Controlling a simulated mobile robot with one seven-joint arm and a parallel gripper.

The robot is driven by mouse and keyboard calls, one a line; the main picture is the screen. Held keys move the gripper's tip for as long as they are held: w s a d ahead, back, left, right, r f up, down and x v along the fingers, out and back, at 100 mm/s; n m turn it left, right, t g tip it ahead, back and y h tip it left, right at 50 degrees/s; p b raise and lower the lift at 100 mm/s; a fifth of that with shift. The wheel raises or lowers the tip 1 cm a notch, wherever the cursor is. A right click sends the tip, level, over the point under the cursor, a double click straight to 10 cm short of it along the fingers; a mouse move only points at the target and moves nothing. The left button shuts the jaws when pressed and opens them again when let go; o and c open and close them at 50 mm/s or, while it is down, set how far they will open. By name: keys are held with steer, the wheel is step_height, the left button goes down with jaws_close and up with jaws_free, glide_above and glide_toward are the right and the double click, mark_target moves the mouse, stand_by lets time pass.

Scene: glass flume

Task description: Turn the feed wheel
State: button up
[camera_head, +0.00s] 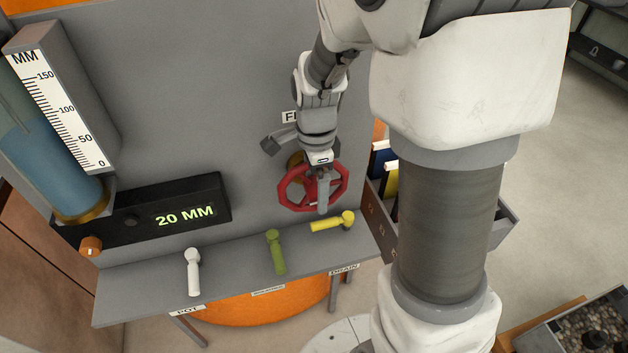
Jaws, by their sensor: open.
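The red feed wheel (283,194) is mounted on the grey upright panel, just above the shelf. A label beginning with "F" above it is mostly hidden by my arm. My gripper (323,196) reaches down in front of the wheel, with its fingers over the wheel's middle and right part. The gripper is open. I cannot tell whether the fingers touch the wheel, and part of the rim and hub is hidden behind them.
A shelf (232,276) below carries a white lever (193,271), a green lever (276,252) and a yellow lever (333,222). A display (184,215) reads 20 MM. A water column (50,165) with a scale stands at left. A box with books (390,180) is right.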

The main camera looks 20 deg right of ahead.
jaws_close()
stand_by(0.3)
